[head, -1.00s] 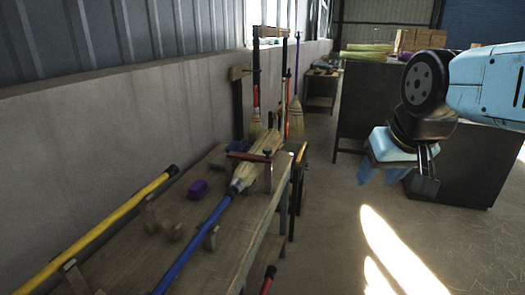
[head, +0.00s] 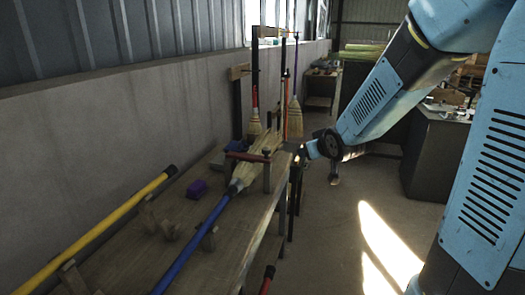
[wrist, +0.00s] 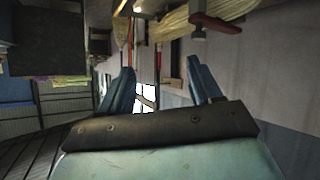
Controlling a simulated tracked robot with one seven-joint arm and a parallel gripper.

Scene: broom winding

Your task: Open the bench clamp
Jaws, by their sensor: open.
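The bench clamp (head: 248,157) has a dark red bar lying across the straw head of a broom (head: 258,163) and a grey post (head: 267,178) at the bench's right edge. The blue handle (head: 203,231) of this broom runs toward the near end of the bench. My gripper (head: 301,158) is just right of the clamp, past the bench edge; its fingers are small and dark there. In the wrist view my gripper (wrist: 162,85) is open and empty, its two blue fingers apart. The clamp's red bar (wrist: 216,23) shows at the top right, apart from the fingers.
The wooden bench (head: 225,262) stands along the grey wall. A yellow pole (head: 105,225) and a purple block (head: 196,189) are on it. Upright brooms (head: 294,117) stand at its far end. Dark cabinets (head: 432,160) are at the right; open floor lies between.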

